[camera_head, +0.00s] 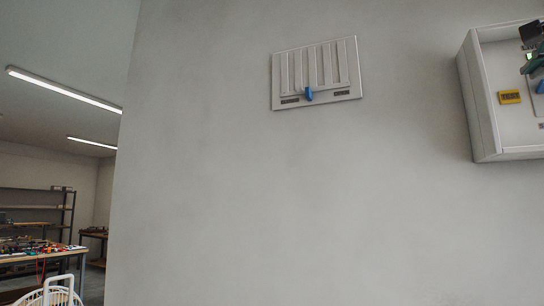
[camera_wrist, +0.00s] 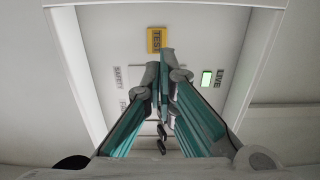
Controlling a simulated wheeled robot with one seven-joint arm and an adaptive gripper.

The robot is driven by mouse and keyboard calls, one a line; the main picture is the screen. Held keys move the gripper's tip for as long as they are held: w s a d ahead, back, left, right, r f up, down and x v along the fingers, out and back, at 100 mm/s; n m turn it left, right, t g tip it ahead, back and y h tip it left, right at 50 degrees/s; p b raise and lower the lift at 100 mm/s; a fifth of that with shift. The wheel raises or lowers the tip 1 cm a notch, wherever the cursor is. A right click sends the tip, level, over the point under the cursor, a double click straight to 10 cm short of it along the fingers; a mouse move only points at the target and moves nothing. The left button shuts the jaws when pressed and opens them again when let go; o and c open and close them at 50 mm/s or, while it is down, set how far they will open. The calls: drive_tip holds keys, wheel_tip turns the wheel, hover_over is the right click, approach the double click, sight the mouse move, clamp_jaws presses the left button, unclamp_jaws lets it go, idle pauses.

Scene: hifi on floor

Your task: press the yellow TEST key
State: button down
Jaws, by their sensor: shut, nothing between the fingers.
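The yellow TEST key (camera_head: 510,97) is on the inside of an open white wall box (camera_head: 481,100) at the right edge of the head view. It also shows in the wrist view (camera_wrist: 156,40), upper middle, just beyond my fingertips. My gripper (camera_wrist: 160,70) is shut and empty, its grey-tipped teal fingers together. The tips look just below the key in the wrist view; I cannot tell whether they touch it. In the head view my gripper (camera_head: 532,66) is partly cut off at the right edge, up and to the right of the key.
Side walls of the box stand on both sides of my fingers. A lit green LIVE indicator (camera_wrist: 207,78) is right of them and a SAFETY label (camera_wrist: 117,78) left. A louvred panel with a blue lever (camera_head: 309,94) is on the wall. A cluttered table (camera_head: 40,258) stands far left.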

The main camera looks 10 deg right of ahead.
sight(510, 94)
drive_tip(key=p+x, duration=0.1)
drive_tip(key=x, duration=0.8)
drive_tip(key=shift+d, duration=0.1)
drive_tip(key=shift+w+d+r+p, duration=0.1)
drive_tip(key=shift+w+d+p, duration=0.25)
drive_tip(key=shift+w+p, duration=0.3)
